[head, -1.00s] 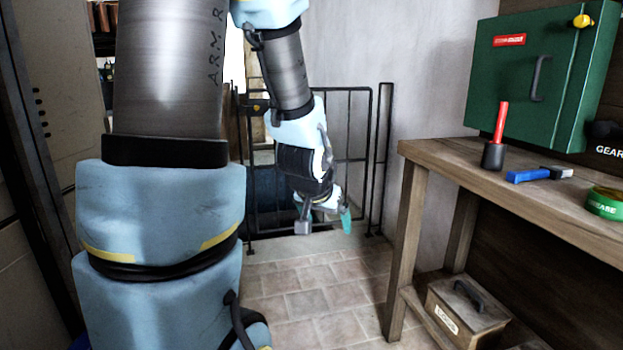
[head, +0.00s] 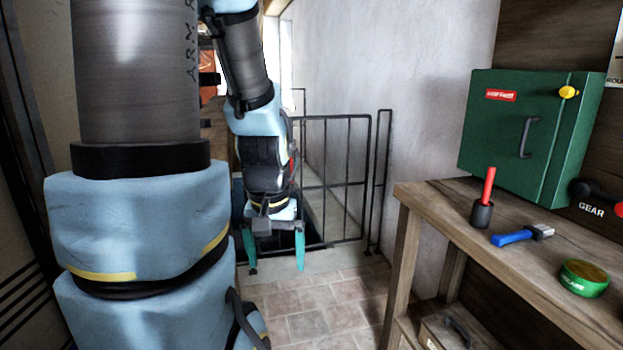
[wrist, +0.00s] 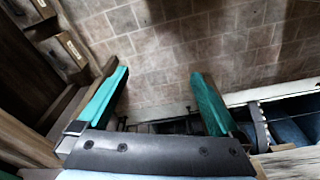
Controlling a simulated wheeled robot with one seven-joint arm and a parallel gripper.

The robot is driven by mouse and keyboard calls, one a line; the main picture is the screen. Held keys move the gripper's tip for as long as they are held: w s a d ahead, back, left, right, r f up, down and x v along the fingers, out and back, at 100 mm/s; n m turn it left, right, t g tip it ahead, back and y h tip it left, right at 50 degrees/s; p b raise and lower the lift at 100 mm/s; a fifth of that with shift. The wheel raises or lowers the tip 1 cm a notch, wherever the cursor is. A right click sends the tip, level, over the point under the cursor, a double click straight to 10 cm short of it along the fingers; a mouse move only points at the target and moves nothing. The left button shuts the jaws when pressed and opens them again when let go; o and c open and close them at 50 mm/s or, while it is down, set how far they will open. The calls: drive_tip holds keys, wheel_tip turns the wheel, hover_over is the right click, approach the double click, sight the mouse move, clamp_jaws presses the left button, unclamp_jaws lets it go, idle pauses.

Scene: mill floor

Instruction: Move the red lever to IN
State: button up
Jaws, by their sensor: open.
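No lever marked IN can be made out. At the right edge of the head view, a dark lever-like part (head: 592,190) sits by the word GEAR, below the green cabinet; a bit of red shows at the picture's edge, and the rest is cut off. A red upright handle (head: 488,186) rises from a black block on the workbench; it looks like a mallet standing on its head. My gripper (head: 276,268) hangs fingers down before the black railing, left of the bench and well apart from it. Its teal fingers are spread and empty, also in the wrist view (wrist: 160,72).
The wooden workbench (head: 440,205) holds a blue-handled brush (head: 520,236) and a green grease tin (head: 584,278). The green cabinet (head: 530,135) stands at its back. A black railing (head: 345,180) is behind my gripper. Tiled floor (head: 320,305) between is clear.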

wheel_tip(320, 180, up, 5)
drive_tip(key=p, duration=0.3)
drive_tip(key=shift+r, duration=0.1)
